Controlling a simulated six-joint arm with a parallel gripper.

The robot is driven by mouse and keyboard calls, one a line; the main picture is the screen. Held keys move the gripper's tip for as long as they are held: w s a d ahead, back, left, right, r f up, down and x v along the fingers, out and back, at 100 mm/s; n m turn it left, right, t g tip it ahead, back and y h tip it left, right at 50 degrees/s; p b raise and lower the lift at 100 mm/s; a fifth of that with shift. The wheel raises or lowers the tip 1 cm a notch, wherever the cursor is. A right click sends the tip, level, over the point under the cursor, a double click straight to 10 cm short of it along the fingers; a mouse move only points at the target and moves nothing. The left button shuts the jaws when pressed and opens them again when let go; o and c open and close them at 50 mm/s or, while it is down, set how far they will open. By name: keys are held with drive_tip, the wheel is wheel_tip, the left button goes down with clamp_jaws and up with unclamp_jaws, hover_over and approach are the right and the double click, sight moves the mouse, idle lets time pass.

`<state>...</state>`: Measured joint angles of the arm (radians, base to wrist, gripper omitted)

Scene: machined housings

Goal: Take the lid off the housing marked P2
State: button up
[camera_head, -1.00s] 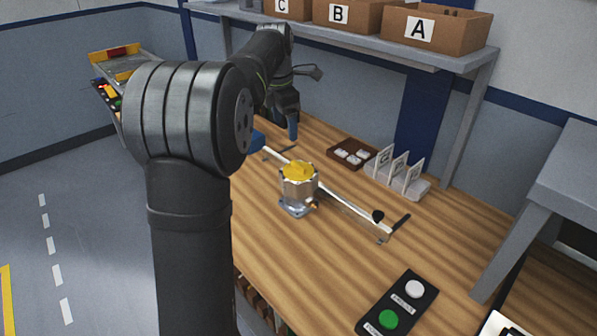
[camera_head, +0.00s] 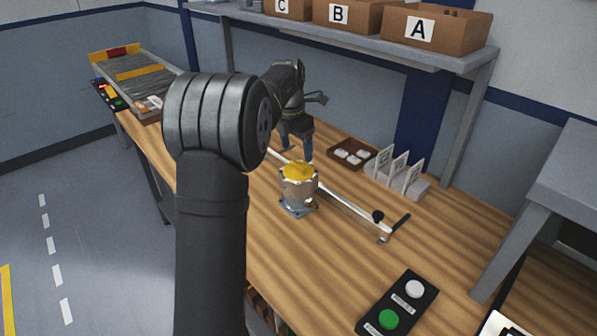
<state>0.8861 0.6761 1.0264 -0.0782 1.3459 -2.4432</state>
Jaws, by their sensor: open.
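One metal housing (camera_head: 297,191) stands upright on the wooden bench. A yellow lid (camera_head: 299,171) sits on top of it. No P2 mark can be read on it at this size. My gripper (camera_head: 301,148) is open with its dark fingers pointing down. In the picture it is just above and behind the lid. It appears apart from the lid, with nothing seen between its fingers. Part of the gripper is hidden by its own wrist.
A metal rail with a dark knob (camera_head: 378,216) runs along the bench beside the housing. A brown tray (camera_head: 351,153) with white pieces and a rack of upright white plates (camera_head: 405,178) stand behind. A button box (camera_head: 399,304) is at front. Boxes A, B and C stand on a shelf (camera_head: 400,48).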

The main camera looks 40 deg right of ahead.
sight(299, 164)
drive_tip(key=shift+d+f, duration=0.2)
drive_tip(key=shift+f, duration=1.2)
drive_tip(key=shift+d+f, duration=0.2)
drive_tip(key=shift+f, duration=1.15)
drive_tip(key=c, duration=1.1)
